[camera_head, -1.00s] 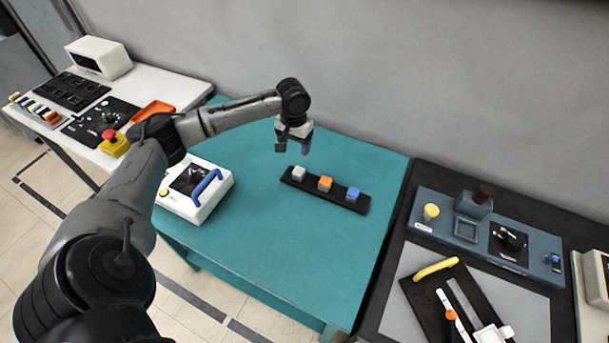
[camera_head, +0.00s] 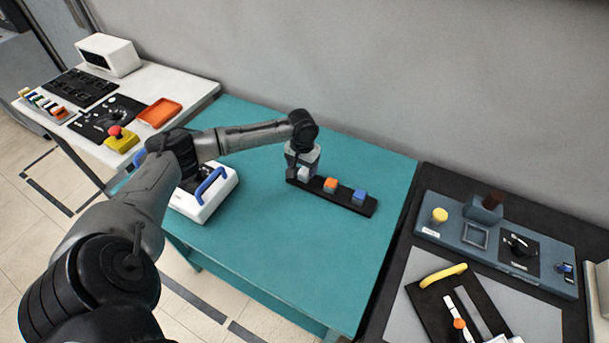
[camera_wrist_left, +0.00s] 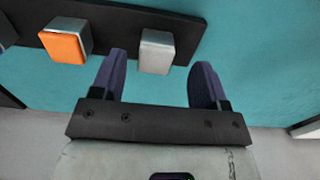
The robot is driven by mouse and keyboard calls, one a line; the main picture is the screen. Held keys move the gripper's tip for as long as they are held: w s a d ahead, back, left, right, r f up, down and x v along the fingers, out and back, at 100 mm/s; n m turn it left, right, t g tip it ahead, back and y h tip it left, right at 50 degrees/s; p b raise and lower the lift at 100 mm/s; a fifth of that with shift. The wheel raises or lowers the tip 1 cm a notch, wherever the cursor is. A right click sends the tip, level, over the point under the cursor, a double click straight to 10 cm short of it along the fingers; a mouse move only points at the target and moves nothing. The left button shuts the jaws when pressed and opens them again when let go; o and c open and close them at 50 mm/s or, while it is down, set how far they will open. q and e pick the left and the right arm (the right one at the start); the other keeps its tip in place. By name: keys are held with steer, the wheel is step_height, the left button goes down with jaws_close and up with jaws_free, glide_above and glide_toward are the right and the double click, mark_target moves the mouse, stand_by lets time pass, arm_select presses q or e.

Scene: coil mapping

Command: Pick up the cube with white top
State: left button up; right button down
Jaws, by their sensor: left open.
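The white-topped cube (camera_head: 303,174) sits at the left end of a black strip (camera_head: 350,206) on the teal table, partly hidden by my gripper. In the left wrist view this cube (camera_wrist_left: 156,50) shows a pale top and lies between the two fingertips, with a gap on each side. My left gripper (camera_head: 301,168) is open, pointing down at the cube; its dark fingers also show in the left wrist view (camera_wrist_left: 158,68). I cannot tell how far the fingertips reach down past the cube's top. My right gripper is not in view.
An orange-topped cube (camera_head: 330,185) and a blue cube (camera_head: 359,196) sit along the same strip, to the right. A white box with a blue handle (camera_head: 211,182) stands left on the teal table (camera_head: 270,255). The table's front is clear.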

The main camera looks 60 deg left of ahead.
mark_target(303, 172)
arm_select(q)
steer(key=f+b, duration=0.1)
steer(key=f, duration=0.3)
steer(key=shift+d, duration=0.2)
steer(key=shift+w, duration=0.1)
steer(key=shift+c, duration=0.5)
steer(key=c, duration=0.9)
steer(key=shift+c, duration=0.2)
steer(key=shift+r, duration=0.15)
